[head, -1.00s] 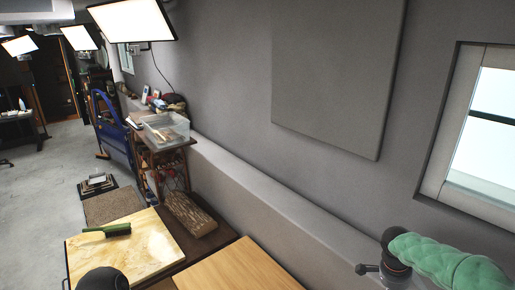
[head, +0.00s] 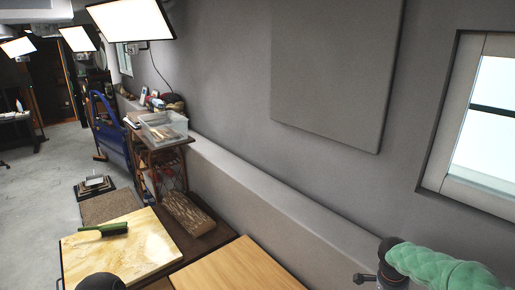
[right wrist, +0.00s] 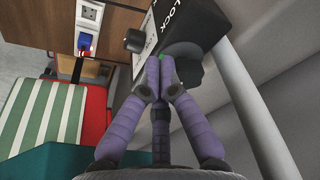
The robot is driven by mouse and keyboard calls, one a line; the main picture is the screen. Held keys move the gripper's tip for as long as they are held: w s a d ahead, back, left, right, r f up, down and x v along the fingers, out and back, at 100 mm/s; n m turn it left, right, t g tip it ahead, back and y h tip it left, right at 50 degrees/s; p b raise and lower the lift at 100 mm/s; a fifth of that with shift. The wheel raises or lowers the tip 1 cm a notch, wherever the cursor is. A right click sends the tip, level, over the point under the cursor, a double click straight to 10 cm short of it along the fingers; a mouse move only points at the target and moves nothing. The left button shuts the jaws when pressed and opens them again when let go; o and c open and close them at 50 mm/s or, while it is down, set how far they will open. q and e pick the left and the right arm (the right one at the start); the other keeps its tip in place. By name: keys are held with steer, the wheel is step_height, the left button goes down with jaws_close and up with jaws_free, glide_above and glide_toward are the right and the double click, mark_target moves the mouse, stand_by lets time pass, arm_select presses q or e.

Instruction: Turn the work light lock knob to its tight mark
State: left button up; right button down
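In the right wrist view, a black housing (right wrist: 203,29) with white LOCK lettering is at the top, beside a pale pole (right wrist: 247,90). A short black knob (right wrist: 133,40) stands out left of the lettering. My right gripper (right wrist: 158,72) has purple fingers that come together at their tips, just below the housing. A dark rounded part (right wrist: 190,73) lies behind and right of the tips, and a bit of green shows at them. I see no clear hold on the knob at left. The tight mark cannot be made out. My left gripper is not in view.
In the head view, a wooden table (head: 240,268) and a pale board (head: 105,258) with a green-handled brush (head: 103,231) lie below. A clear bin (head: 163,128), a blue car door (head: 107,125) and lit panels (head: 131,20) are beyond.

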steer(key=shift+r, duration=0.1)
steer(key=shift+w+d, duration=0.1)
steer(key=shift+d, duration=0.15)
stand_by(0.7)
steer(key=shift+w+a+r+b, duration=0.2)
steer(key=shift+w+b, duration=0.45)
steer(key=shift+b, duration=0.55)
steer(key=shift+a+f+b, duration=0.1)
steer(key=shift+a+b, duration=0.05)
steer(key=shift+b, duration=0.15)
steer(key=shift+s, duration=0.1)
steer(key=p+v, duration=0.1)
steer(key=v, duration=0.1)
steer(key=p+v, duration=0.1)
steer(key=d+v, duration=0.1)
steer(key=v, duration=0.1)
steer(key=shift+a+r+p, duration=0.1)
steer(key=shift+r+p, duration=0.3)
steer(key=shift+r, duration=0.1)
steer(key=shift+f, duration=0.1)
